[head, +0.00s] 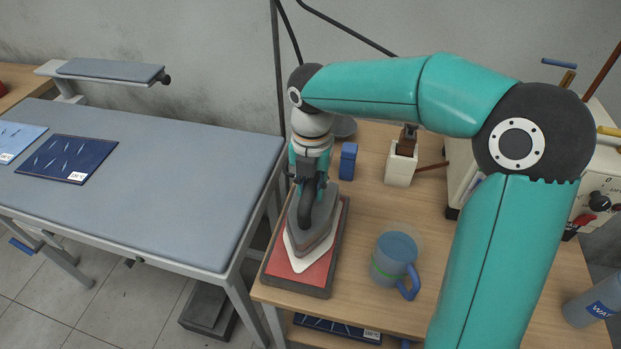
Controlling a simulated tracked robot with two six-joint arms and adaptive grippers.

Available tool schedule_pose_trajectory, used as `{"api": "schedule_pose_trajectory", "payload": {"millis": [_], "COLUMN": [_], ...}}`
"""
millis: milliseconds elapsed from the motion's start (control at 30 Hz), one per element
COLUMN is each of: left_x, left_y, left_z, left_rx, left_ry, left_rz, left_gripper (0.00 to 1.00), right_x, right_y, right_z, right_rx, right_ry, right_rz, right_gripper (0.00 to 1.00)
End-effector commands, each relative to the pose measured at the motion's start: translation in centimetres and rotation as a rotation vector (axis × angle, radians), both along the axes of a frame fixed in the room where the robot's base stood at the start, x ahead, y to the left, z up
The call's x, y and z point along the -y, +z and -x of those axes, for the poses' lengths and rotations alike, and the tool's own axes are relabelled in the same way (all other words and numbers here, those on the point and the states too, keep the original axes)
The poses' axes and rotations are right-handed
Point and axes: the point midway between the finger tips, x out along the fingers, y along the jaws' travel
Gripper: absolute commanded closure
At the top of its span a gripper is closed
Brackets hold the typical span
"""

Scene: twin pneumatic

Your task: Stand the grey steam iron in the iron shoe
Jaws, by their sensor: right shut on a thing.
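The grey steam iron (300,237) is upright on the wooden side table, its pointed nose toward the front. Under it shows a white pointed plate (298,262), which looks like the iron shoe; I cannot tell whether the iron is fully seated in it. Both are over a red pad (307,279) with a dark frame. My right gripper (308,184) comes down from above and is shut on the iron's dark curved handle. The fingertips are partly hidden by the handle and wrist. My left gripper is not in view.
A grey-blue mug (392,258) stands right of the pad. A small blue block (348,161) and a cream holder (400,165) stand behind. The grey ironing table (150,190) is to the left, with blue cloths (68,158). A bottle (594,302) is at far right.

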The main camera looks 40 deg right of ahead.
Motion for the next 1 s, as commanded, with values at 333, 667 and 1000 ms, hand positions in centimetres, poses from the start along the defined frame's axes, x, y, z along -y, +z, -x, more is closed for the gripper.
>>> {"api": "schedule_pose_trajectory", "payload": {"millis": [333, 667, 1000], "left_x": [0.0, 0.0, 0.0], "left_y": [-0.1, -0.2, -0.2], "left_z": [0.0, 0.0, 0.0], "left_rx": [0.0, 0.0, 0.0], "left_ry": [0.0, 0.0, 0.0], "left_rz": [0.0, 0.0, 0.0], "left_gripper": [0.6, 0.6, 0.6], "right_x": [0.0, 0.0, 0.0], "right_y": [-2.9, -3.3, -3.2], "right_z": [-0.1, 0.0, 0.0], "right_rx": [0.004, -0.001, -0.001], "right_ry": [-0.002, 0.0, 0.0], "right_rz": [0.0, 0.0, 0.0], "right_gripper": [1.0, 0.71, 0.49]}}
